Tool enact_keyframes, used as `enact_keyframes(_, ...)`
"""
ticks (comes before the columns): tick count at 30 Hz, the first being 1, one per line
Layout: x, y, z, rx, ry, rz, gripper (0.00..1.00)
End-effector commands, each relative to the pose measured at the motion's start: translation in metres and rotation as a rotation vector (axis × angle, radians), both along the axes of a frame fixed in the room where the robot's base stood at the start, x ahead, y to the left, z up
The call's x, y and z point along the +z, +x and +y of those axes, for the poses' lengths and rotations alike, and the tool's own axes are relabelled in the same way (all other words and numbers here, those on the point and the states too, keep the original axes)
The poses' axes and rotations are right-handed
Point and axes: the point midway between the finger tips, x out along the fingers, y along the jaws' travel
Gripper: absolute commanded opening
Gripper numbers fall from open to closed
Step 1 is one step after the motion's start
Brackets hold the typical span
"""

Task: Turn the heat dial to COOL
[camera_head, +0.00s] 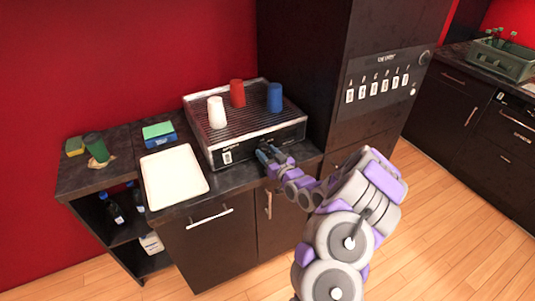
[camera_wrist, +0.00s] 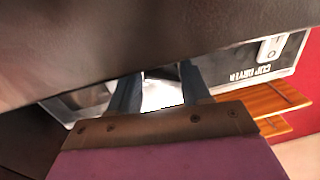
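The cup dryer (camera_head: 299,131) is a metal box with a ribbed top on the counter. Its front panel carries a small light switch (camera_head: 227,157) and a label. In the wrist view, the label and the switch (camera_wrist: 272,48) appear upside down at the upper right. My gripper (camera_head: 268,153) is at the right part of the dryer's front. In the wrist view, its two dark fingers (camera_wrist: 160,82) stand apart with a bright patch between them. No heat dial or COOL mark can be made out; the fingers cover part of the panel. Contact cannot be told.
White (camera_head: 217,112), red (camera_head: 237,93) and blue (camera_head: 275,97) cups stand on the dryer. A white tray (camera_head: 174,177) lies left of it. A tall dark cabinet (camera_head: 300,50) rises at right, with a switch panel (camera_head: 379,88). The wooden floor in front is clear.

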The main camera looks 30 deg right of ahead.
Motion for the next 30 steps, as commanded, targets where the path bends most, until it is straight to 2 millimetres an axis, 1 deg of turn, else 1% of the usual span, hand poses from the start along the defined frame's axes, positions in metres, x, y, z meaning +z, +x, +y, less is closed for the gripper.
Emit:
enact_keyframes(1, 0.0, -0.0001, -0.0004, -0.001, 0.0, 0.0, 0.42)
enact_keyframes(9, 0.0, 0.0, -0.0013, -0.002, 0.0, 0.0, 0.16)
enact_keyframes(10, 0.0, 0.0, -0.0013, -0.003, 0.0, 0.0, 0.14)
enact_keyframes(16, 0.0004, -0.0001, -0.0021, -0.004, -0.014, 0.0, 0.14)
enact_keyframes(20, 0.0009, -0.0002, -0.0023, -0.004, -0.054, -0.001, 0.14)
enact_keyframes(26, 0.0025, -0.0002, -0.0031, -0.004, -0.177, -0.007, 0.14)
enact_keyframes(30, 0.0025, -0.0004, -0.0034, -0.003, -0.3, -0.008, 0.14)
